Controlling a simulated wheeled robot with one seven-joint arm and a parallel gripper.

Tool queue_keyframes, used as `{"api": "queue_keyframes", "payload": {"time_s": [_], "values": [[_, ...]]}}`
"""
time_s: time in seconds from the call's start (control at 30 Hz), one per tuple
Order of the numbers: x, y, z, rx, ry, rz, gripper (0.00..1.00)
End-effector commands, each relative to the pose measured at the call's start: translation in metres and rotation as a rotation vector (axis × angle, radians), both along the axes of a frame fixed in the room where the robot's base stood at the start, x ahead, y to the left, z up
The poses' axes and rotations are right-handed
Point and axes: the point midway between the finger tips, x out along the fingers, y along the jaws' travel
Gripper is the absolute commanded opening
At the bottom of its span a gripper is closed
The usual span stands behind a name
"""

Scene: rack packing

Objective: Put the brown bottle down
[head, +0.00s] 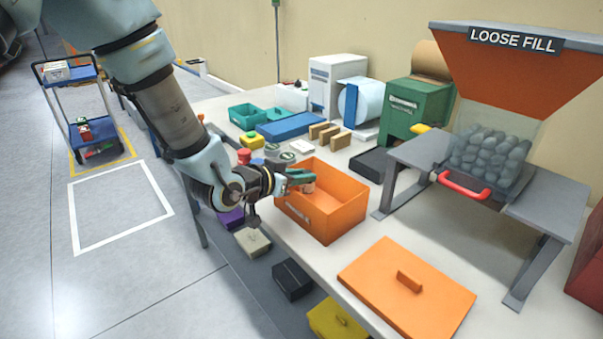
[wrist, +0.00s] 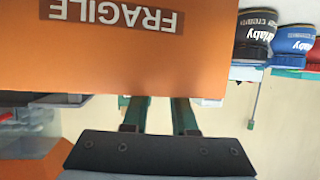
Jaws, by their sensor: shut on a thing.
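My gripper (head: 303,180) has green fingers and is at the left side of the open orange box (head: 322,228). It is shut on the brown bottle (head: 309,187), of which only a small brownish part shows at the fingers, over the box opening. In the wrist view, my gripper (wrist: 159,105) reaches behind the orange box wall (wrist: 120,65), which carries a FRAGILE label. That wall hides the fingertips and the bottle there. I cannot tell whether the bottle touches the box floor.
Jars with red (head: 244,156) and dark lids stand behind my gripper. An orange lid (head: 408,290) lies flat at the front of the table. The loose-fill hopper (head: 500,60) and its grey stand are at the right. Cartons and a blue tray (head: 290,126) lie farther back.

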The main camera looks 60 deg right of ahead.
Motion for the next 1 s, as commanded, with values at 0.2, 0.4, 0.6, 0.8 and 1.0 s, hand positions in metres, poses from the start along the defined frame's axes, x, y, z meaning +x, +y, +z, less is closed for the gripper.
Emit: {"api": "queue_keyframes", "payload": {"time_s": [0.2, 0.4, 0.6, 0.8, 1.0], "values": [[0.0, 0.0, 0.0, -0.001, -0.001, 0.0, 0.0], [0.0, 0.0, -0.006, -0.001, 0.0, 0.0, 0.0], [0.0, 0.0, -0.011, -0.001, 0.0, 0.0, 0.0], [0.0, 0.001, -0.014, 0.004, 0.0, 0.0, 0.0], [0.001, 0.002, -0.016, 0.009, 0.001, 0.002, 0.47]]}}
